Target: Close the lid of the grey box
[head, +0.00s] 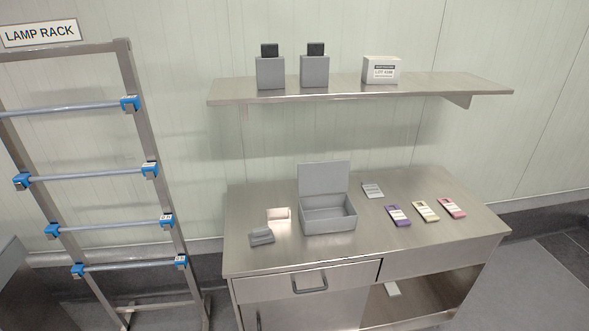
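The grey box (328,217) stands on the steel workbench (260,258), near its middle. Its lid (324,177) is raised at the back edge, roughly upright. The inside of the box looks empty from here. Neither of my grippers shows in the head view.
Small grey pieces (261,237) and a pale block (278,214) lie left of the box. A grey card (372,190) and purple (397,216), yellow (425,211) and pink (452,208) ones lie right. A shelf (350,94) hangs above. A lamp rack (140,140) stands left.

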